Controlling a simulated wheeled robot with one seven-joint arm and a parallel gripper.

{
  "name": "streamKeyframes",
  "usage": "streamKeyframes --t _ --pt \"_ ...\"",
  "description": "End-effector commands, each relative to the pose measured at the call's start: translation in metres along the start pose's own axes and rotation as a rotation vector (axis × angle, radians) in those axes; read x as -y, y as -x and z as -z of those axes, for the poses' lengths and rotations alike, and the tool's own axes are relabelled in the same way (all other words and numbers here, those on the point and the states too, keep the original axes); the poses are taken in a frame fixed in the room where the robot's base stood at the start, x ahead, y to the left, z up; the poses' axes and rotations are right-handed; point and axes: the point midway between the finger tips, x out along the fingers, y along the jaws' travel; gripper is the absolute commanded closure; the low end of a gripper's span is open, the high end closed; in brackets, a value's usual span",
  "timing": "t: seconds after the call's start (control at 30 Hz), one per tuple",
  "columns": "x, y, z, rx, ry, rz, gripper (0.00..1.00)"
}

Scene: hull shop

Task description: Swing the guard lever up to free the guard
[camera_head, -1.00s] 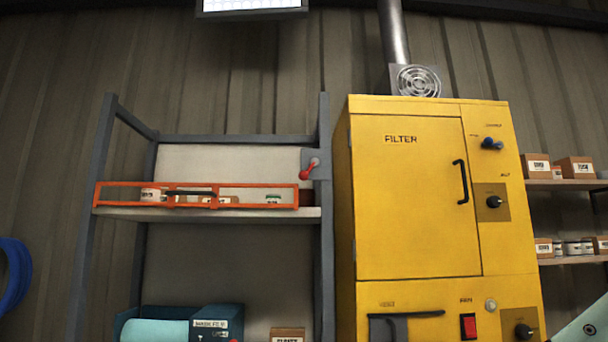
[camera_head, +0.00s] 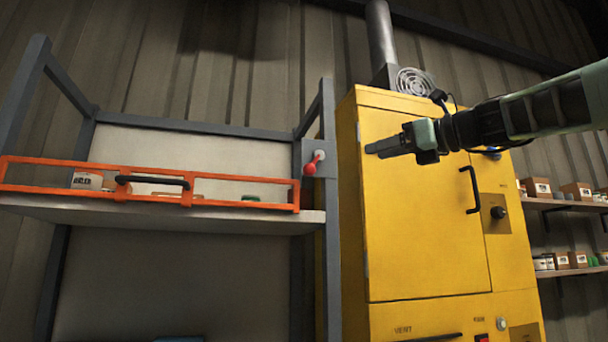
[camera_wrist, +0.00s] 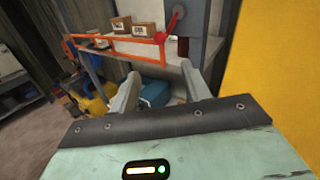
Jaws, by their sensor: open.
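The guard lever (camera_head: 314,162) is a short lever with a red knob on a grey plate at the rack's right post. Its knob hangs down and left of its pivot, close to the right end of the orange guard (camera_head: 240,198). The guard is a barred frame with a dark handle across the shelf front. My gripper (camera_head: 368,150) is to the right of the lever, in front of the yellow cabinet, apart from the lever. In the wrist view my gripper (camera_wrist: 163,88) is open and empty, with the red lever (camera_wrist: 174,20) above and beyond its fingers.
The yellow filter cabinet (camera_head: 420,240) stands right of the rack, with a protruding handle (camera_head: 470,190) and knobs. The rack's grey post (camera_head: 330,240) lies beside it. Boxes and cans stand behind the guard. A blue bin (camera_wrist: 155,93) sits lower in the rack.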

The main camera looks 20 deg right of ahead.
Motion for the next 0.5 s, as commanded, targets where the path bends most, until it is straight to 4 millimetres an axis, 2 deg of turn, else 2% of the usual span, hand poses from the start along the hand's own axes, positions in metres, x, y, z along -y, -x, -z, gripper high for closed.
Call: streamKeyframes --t 0.17,0.5 --pt "-0.001 -0.027 0.000 -0.003 -0.003 -0.005 0.53" --pt "-0.001 -0.099 -0.001 -0.004 -0.002 -0.006 0.53"
